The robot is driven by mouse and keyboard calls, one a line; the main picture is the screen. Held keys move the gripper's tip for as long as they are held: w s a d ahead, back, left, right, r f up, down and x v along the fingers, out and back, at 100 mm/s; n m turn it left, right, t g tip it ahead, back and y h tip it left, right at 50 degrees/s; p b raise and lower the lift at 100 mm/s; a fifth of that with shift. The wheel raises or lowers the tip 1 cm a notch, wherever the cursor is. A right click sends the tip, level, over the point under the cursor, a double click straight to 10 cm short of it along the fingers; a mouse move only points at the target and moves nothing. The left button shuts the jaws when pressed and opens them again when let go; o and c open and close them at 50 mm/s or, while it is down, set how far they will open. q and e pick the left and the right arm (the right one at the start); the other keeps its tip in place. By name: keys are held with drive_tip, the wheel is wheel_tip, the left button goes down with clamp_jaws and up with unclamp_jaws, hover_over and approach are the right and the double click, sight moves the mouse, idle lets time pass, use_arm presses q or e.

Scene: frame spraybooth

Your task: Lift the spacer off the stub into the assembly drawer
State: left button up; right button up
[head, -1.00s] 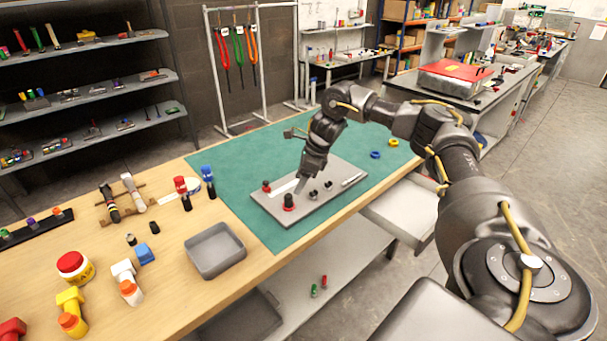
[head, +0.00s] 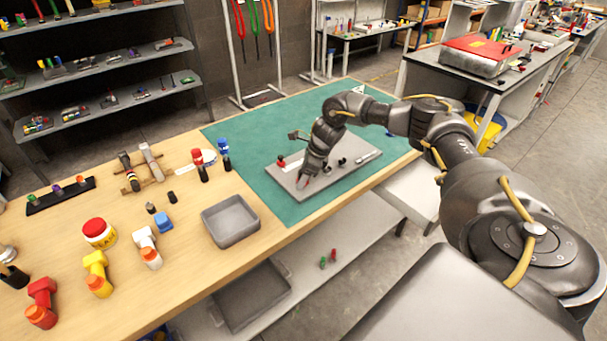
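A grey plate (head: 287,183) lies on the green mat with several small parts on it. A red and black part (head: 281,161) stands at its back left, and dark stubs (head: 343,161) stand right of my gripper. My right gripper (head: 302,181) points down at the plate's front left, fingertips low at a spot with a little red showing. It covers most of what is there, so I cannot tell the spacer or whether the fingers are closed on it. A pale open drawer (head: 412,201) sticks out under the table's right front. My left gripper is out of view.
An open grey tray (head: 231,221) stands on the wood left of the mat. Red and blue capped parts (head: 200,165) stand at the mat's left edge. Several fittings and a red-lidded yellow jar (head: 98,234) stand further left. The mat's front left is clear.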

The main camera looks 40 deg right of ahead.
drive_tip(key=c, duration=0.9)
drive_tip(key=shift+r, duration=0.1)
drive_tip(key=shift+r, duration=0.1)
drive_tip(key=shift+r+p, duration=2.3)
drive_tip(key=shift+r, duration=0.8)
